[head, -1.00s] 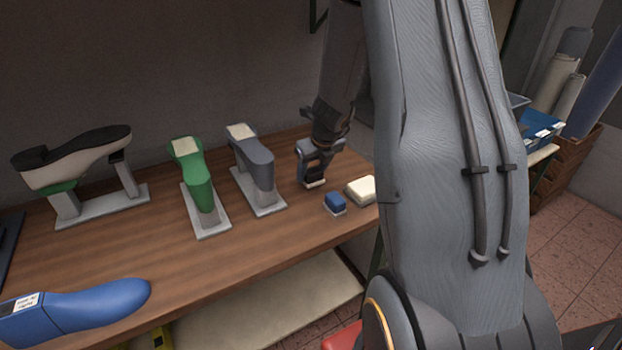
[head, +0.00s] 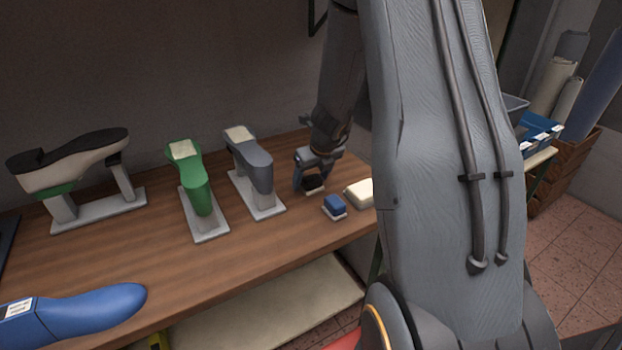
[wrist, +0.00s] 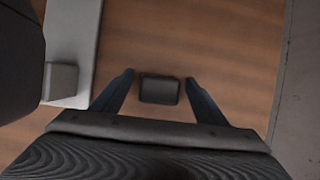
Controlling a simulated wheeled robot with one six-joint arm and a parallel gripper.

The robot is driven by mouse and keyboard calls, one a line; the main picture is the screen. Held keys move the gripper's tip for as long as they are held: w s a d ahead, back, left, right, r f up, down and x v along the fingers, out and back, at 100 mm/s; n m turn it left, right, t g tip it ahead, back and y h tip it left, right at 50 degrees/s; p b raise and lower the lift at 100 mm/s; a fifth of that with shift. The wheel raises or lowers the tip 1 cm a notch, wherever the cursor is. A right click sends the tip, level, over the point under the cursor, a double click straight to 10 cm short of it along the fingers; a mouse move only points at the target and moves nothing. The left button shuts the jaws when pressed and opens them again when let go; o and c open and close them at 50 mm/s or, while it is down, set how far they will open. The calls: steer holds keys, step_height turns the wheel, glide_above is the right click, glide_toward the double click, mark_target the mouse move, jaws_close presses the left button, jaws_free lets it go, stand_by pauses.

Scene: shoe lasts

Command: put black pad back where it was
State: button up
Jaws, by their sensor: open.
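In the wrist view the pad (wrist: 160,90) lies between the two fingertips, with a small gap on each side. My gripper (wrist: 158,80) is open around or just above it; the exact height is hard to tell. In the head view my gripper (head: 312,178) points down at the pad and partly covers it.
A blue pad (head: 335,206) and a cream block (head: 359,192) lie close by, right of the gripper. The grey last (head: 252,165) and green last (head: 192,182) stand to the left. A blue last (head: 85,305) lies at the front left.

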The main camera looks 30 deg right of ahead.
steer(key=p+v, duration=0.4)
steer(key=v, duration=0.8)
steer(key=s+a+r+n+g, duration=0.1)
steer(key=s+a+n, duration=0.7)
steer(key=n, duration=0.9)
steer(key=s+a+r+n+g, duration=0.1)
steer(key=s+a+n, duration=0.8)
steer(key=n, duration=0.9)
steer(key=shift+s+n+g, duration=0.3)
steer(key=shift+s+g, duration=0.2)
steer(key=shift+s, duration=0.3)
steer(key=shift+a, duration=0.1)
steer(key=shift+f+b, duration=0.85)
steer(key=shift+f, duration=0.05)
